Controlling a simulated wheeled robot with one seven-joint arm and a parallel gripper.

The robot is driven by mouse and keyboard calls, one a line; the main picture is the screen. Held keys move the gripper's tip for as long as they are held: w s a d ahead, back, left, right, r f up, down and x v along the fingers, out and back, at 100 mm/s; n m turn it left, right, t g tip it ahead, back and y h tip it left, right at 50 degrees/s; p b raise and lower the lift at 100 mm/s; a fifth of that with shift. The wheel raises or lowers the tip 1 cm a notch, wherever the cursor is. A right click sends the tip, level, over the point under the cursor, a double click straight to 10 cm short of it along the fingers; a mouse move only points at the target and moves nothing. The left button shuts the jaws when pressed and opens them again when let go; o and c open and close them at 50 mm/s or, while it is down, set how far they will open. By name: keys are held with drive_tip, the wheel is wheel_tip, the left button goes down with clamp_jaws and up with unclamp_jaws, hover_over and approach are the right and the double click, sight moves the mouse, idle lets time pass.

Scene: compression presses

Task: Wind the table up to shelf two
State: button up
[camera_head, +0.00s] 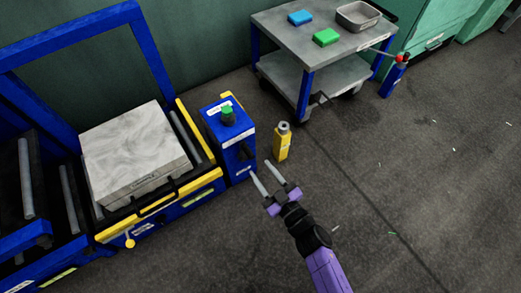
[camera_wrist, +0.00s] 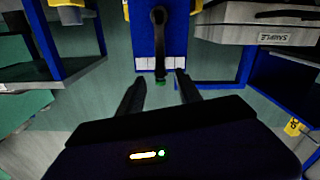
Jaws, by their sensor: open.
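In the wrist view the crank (camera_wrist: 159,45) hangs in front of the blue box, ahead of my fingers. The table (camera_head: 185,200) has yellow edges and rollers and bears a grey slab (camera_head: 135,150). My gripper (camera_head: 276,178) is open and empty, right of the crank box and apart from the crank.
A yellow cylinder (camera_head: 282,141) stands on the floor behind my gripper. A grey cart (camera_head: 340,48) at the back holds a blue block (camera_head: 300,17), a green block (camera_head: 326,37) and a metal tray (camera_head: 358,15). A blue roller shelf (camera_head: 24,235) is at left.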

sight(249, 154)
drive_tip(key=shift+b+x, duration=1.55)
drive_tip(key=shift+x, duration=2.4)
drive_tip(key=shift+s+r, duration=0.1)
drive_tip(key=shift+r, duration=0.1)
clamp_jaws()
